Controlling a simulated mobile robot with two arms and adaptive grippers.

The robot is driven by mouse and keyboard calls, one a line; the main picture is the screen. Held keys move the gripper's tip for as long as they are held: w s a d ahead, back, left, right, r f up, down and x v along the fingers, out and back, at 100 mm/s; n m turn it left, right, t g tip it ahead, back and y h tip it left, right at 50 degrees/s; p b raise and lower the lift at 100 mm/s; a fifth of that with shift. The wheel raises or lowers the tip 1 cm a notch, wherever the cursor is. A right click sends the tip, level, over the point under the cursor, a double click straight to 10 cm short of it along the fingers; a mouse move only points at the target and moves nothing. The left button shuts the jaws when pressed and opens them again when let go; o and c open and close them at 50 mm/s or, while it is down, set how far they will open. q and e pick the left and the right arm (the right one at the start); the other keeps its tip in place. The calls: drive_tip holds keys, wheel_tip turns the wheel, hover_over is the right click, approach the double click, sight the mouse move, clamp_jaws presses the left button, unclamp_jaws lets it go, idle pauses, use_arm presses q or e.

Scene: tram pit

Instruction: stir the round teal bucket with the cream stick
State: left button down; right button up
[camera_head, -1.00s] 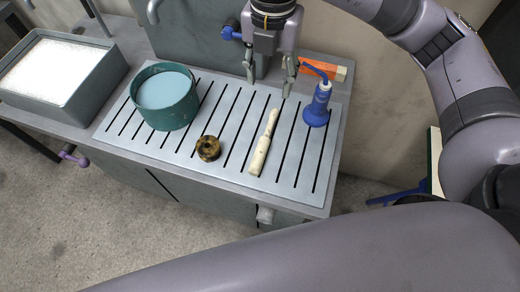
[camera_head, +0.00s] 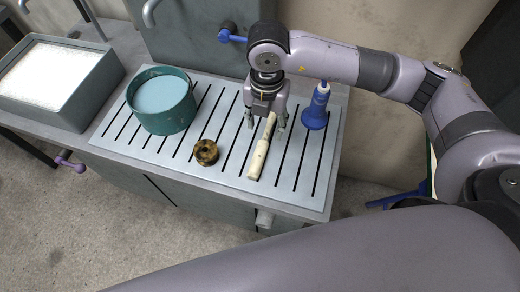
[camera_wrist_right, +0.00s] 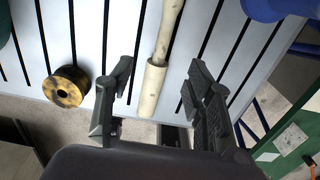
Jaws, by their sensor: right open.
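The round teal bucket (camera_head: 166,116) stands upright on the left of the slatted worktop and holds pale blue liquid. The cream stick (camera_head: 259,158) lies on the slats right of the bucket, its thicker end toward the front edge. My right gripper (camera_head: 266,122) is open above the stick's far end in the head view. In the wrist view the stick (camera_wrist_right: 156,75) lies between the spread fingers of the right gripper (camera_wrist_right: 157,100), with no visible grip on it. My left gripper is not in view.
A brown and black ring (camera_head: 206,152) lies left of the stick, and also shows in the wrist view (camera_wrist_right: 67,86). A blue tool (camera_head: 316,110) stands on the right. A grey basin (camera_head: 92,86) stands at the far left.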

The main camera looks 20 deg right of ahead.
sight(265, 139)
wheel_tip(265, 139, down, 5)
drive_tip(key=shift+r+p, duration=0.1)
drive_tip(key=shift+p, duration=0.95)
drive_tip(key=shift+f, duration=0.35)
drive_tip(key=shift+c, duration=0.4)
clamp_jaws()
